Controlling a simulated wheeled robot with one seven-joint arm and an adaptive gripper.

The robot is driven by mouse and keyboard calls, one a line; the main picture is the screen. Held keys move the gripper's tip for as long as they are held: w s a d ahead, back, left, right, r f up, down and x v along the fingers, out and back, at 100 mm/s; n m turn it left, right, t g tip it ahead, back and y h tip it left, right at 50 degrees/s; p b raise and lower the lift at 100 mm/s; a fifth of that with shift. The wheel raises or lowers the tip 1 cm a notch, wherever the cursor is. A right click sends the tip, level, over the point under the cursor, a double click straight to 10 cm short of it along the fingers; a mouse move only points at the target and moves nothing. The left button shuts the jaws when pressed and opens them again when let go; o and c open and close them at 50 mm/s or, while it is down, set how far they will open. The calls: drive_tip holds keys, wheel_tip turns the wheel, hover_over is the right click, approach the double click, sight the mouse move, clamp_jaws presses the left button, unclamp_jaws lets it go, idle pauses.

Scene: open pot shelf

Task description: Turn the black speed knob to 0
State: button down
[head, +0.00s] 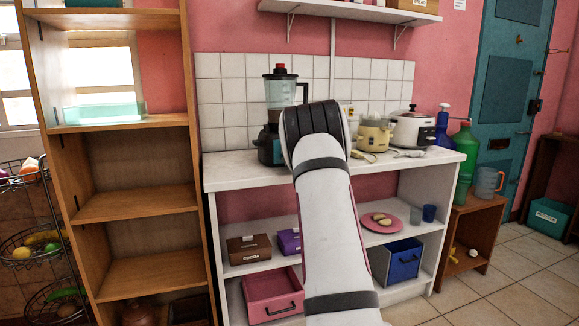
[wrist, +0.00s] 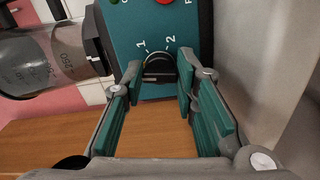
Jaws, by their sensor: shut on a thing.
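The blender (head: 281,92) stands on the white counter in the head view, with a clear jug and dark base. My arm hides part of it, and my gripper's fingers are hidden there. In the wrist view, the blender's teal front panel (wrist: 128,32) fills the upper middle, with the marks 1 and 2 printed beside the dial. The black speed knob (wrist: 159,72) sits between the fingertips of my gripper (wrist: 161,80), which is shut on it. The fingers partly cover the dial; I cannot tell which mark the knob points to, and no 0 shows.
A wooden shelf (head: 140,205) stands at left.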

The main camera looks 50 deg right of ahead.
drive_tip(key=shift+n+b, duration=1)
drive_tip(key=shift+b, duration=0.05)
drive_tip(key=c, duration=1.3)
unclamp_jaws()
drive_tip(key=v, duration=1.2)
drive_tip(key=shift+a, duration=0.1)
